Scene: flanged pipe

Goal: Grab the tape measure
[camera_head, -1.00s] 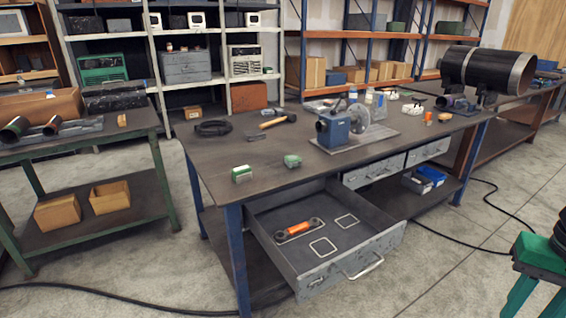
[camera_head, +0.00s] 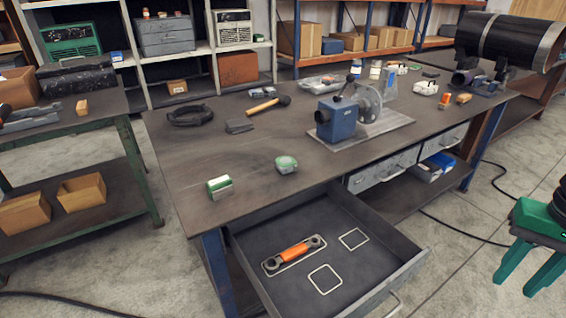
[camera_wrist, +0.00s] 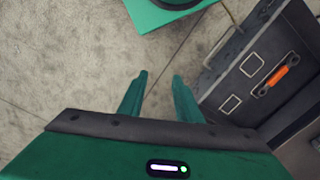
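A rounded green and grey item (camera_head: 286,164), which looks like the tape measure, lies on the workbench top (camera_head: 190,150) near its front edge, above the open drawer. A small green and white box-like item (camera_head: 219,187) stands to its left. My gripper (camera_head: 513,281) is at the right edge of the head view, in front of the bench and well apart from both items. In the wrist view my gripper (camera_wrist: 160,77) has its two green fingers apart with only floor between them. Neither small green item shows in the wrist view.
The open drawer (camera_head: 385,238) juts from the bench front and holds an orange-handled tool (camera_head: 294,254) in an outline. A blue machine (camera_head: 337,119) stands behind and right. A hammer (camera_head: 268,104) and coiled black cable (camera_head: 190,115) lie farther back. The bench's front left is mostly clear.

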